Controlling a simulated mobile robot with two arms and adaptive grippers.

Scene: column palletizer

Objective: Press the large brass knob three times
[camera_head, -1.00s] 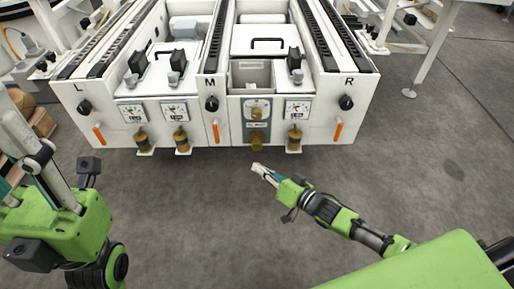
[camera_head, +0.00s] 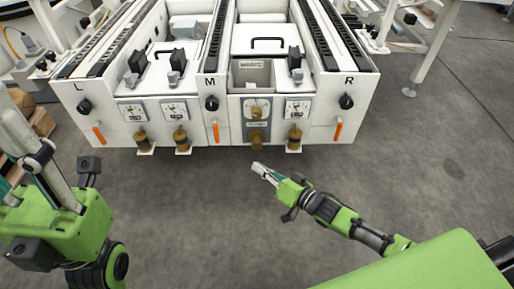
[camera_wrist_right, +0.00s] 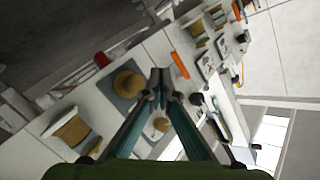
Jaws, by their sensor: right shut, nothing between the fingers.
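The large brass knob (camera_head: 257,140) sits low on the grey plate in the middle of the white machine's front. In the right wrist view, the large brass knob (camera_wrist_right: 127,83) shows on its grey plate, left of my fingertips. My right gripper (camera_head: 256,167) is shut and empty, in front of and below the knob in the head view, with a visible gap between them. In the right wrist view, its fingertips (camera_wrist_right: 160,80) meet in front of the panel.
Smaller brass knobs (camera_head: 181,140) (camera_head: 294,138) stick out under the gauges on both sides. Orange handles (camera_head: 215,131) (camera_head: 338,131) and black knobs (camera_head: 211,103) (camera_head: 346,102) are on the white front. The grey floor (camera_head: 190,220) before the machine is clear.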

